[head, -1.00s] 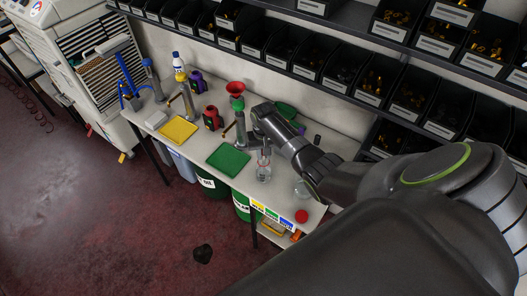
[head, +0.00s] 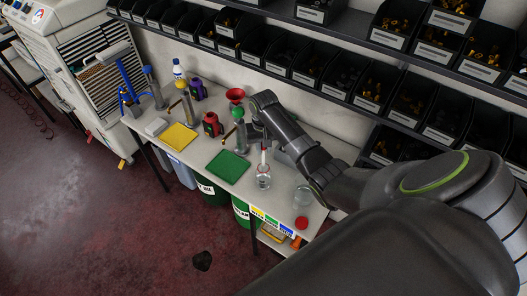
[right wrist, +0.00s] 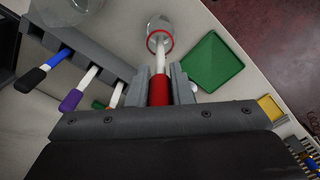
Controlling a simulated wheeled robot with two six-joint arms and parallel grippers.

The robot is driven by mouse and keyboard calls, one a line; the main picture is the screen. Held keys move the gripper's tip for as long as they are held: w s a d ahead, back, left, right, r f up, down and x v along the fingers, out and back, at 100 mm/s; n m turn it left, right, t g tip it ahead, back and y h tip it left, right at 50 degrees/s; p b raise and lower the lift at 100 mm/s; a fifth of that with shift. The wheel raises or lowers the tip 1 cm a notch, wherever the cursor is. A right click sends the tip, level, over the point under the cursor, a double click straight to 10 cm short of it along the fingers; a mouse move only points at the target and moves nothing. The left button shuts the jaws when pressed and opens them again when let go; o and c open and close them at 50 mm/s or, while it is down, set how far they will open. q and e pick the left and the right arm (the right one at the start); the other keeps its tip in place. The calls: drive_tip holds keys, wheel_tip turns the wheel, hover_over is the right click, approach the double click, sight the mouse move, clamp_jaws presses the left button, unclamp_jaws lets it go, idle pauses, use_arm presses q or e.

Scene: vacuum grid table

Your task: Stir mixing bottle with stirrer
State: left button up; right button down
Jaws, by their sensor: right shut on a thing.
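My right gripper (right wrist: 167,90) is shut on a stirrer with a red handle (right wrist: 160,90) and a white shaft (right wrist: 160,58). In the head view the stirrer (head: 263,155) hangs upright above the clear mixing bottle (head: 263,182). In the right wrist view the shaft points at the bottle's (right wrist: 160,24) red-ringed mouth, and its lower end appears at or inside the mouth; I cannot tell how deep. The bottle stands on the table in front of the gripper. My left gripper is not in view.
A grey rack (right wrist: 95,50) with several stirrers stands beside the gripper. A green tray (head: 228,166), a yellow tray (head: 178,137) and a red funnel (head: 235,95) are further left. Another clear vessel (head: 302,197) and a red lid (head: 301,223) are at the right. Shelf bins (head: 310,70) hang behind.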

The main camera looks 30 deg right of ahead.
drive_tip(key=shift+r, duration=3.3)
drive_tip(key=shift+r, duration=2)
drive_tip(key=shift+f, duration=0.1)
